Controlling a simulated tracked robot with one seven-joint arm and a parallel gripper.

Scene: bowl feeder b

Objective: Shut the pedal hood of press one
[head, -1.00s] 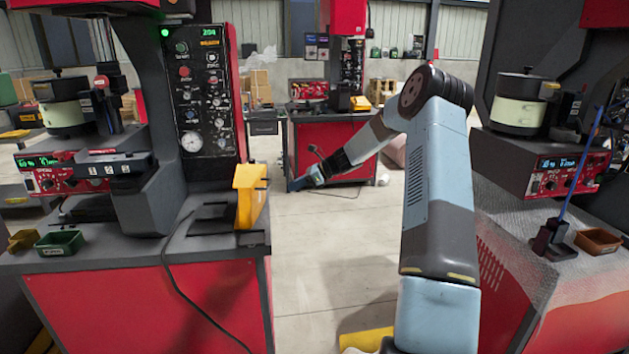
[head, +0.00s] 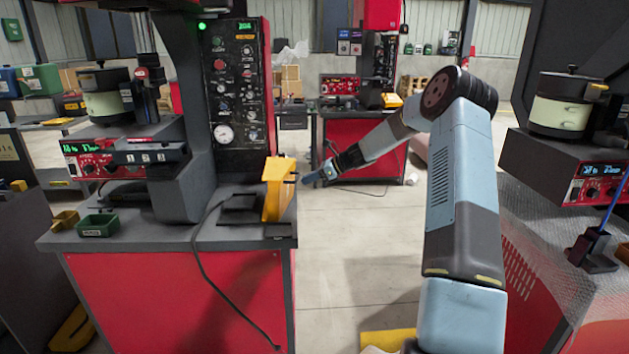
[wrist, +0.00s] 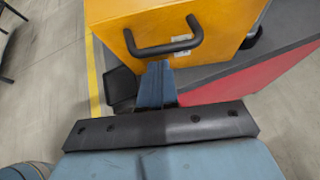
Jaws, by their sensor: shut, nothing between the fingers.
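The yellow pedal hood (head: 278,188) stands upright, open, at the right front edge of the left press's dark table (head: 180,236). The dark pedal base (head: 238,206) lies uncovered to its left. I cannot read a number naming this press. In the wrist view the hood (wrist: 185,22) fills the top, with its black bar handle (wrist: 165,46) facing me. My gripper (head: 312,180) is shut and empty, just right of the hood in the head view. In the wrist view its fingers (wrist: 155,82) point at the hood just below the handle; I cannot tell whether they touch.
A black cable (head: 203,285) hangs over the left press's front. A green bin (head: 97,226) and a yellow bin (head: 65,220) sit at its left. Another press (head: 360,148) stands behind, and one with a wrapped table (head: 545,235) at right. The floor between is clear.

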